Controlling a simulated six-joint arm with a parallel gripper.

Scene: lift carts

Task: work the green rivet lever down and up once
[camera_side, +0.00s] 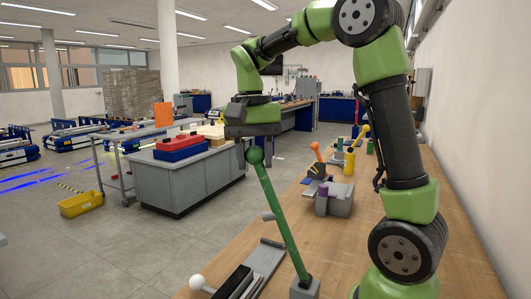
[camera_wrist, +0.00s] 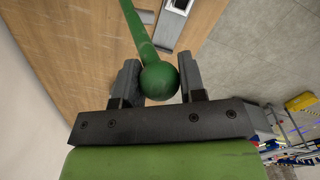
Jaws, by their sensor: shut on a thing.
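The green rivet lever (camera_side: 278,222) is a long green rod with a round green knob (camera_side: 255,156) on its top end. It rises from a small grey base block (camera_side: 304,288) at the front of the bench and leans to the left in the side view. My gripper (camera_side: 254,146) is at the knob, pointing down. In the wrist view the knob (camera_wrist: 159,80) sits between the two dark fingers of my gripper (camera_wrist: 158,84), which are shut on it. The rod (camera_wrist: 138,32) runs away from the knob toward the top of that view.
A wall borders the right side.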

